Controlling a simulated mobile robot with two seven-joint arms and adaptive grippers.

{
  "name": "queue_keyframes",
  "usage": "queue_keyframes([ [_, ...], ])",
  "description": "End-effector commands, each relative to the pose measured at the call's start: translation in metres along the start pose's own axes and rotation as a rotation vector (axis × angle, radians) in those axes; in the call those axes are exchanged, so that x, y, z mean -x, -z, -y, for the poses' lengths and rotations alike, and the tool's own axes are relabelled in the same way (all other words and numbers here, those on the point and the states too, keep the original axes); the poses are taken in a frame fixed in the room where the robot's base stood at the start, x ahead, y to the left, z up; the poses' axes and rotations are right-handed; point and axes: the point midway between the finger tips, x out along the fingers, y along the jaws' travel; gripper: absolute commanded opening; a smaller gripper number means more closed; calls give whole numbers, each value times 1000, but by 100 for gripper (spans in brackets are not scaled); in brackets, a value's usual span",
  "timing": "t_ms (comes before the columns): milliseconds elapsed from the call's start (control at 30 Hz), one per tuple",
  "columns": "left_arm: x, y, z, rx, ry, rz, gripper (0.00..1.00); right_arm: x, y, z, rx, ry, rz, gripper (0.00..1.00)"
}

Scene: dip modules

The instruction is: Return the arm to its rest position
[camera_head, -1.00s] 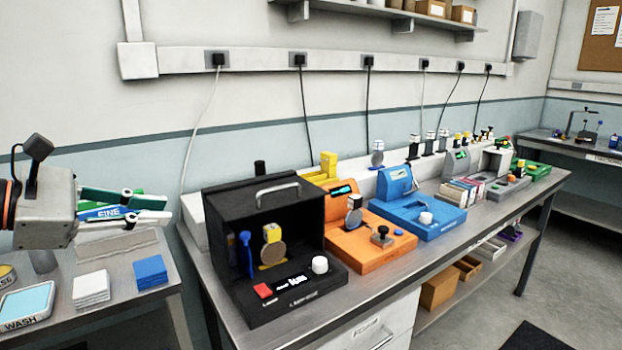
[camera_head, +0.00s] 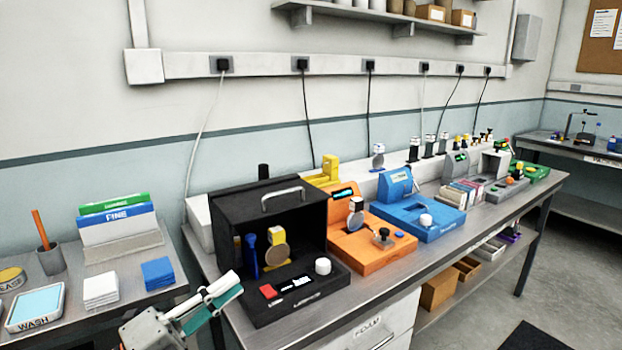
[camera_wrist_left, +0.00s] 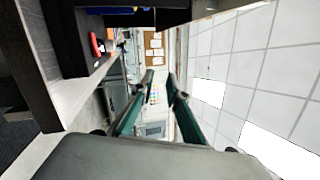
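My left gripper (camera_head: 226,288) is at the bottom left of the head view. It is beside the front left corner of the black box module, over the gap between the two benches. Its fingers have green inner pads. In the left wrist view the two fingertips (camera_wrist_left: 160,78) stand apart with nothing between them, so it is open and empty. I cannot tell whether it touches the bench edge or the box. My left arm comes in from the bottom edge, and most of it is out of view. My right gripper is not in view.
The black box module (camera_head: 290,247), an orange module (camera_head: 375,243) and a blue module (camera_head: 425,217) line the long bench. The left bench holds a wash tray (camera_head: 35,306), white pads (camera_head: 100,289), blue pads (camera_head: 158,272) and upright FINE cards (camera_head: 118,228). Floor shows at right.

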Motion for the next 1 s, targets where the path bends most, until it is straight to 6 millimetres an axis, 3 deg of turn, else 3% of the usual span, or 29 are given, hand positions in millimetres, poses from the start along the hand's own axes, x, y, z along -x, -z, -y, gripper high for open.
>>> queue_keyframes([
  [167,44,7,-87,472,-77,268,15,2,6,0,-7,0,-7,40],
  [267,80,21,-139,714,-132,424,15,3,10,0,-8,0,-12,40],
  [367,120,44,-189,933,-191,577,15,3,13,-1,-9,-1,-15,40],
  [500,180,91,-247,1206,-273,785,15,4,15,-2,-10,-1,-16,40],
  [700,247,158,-295,1475,-360,1012,15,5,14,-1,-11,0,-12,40],
  [833,269,183,-307,1558,-388,1088,15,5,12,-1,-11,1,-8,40],
  [1000,276,192,-310,1587,-397,1113,15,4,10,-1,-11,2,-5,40],
])
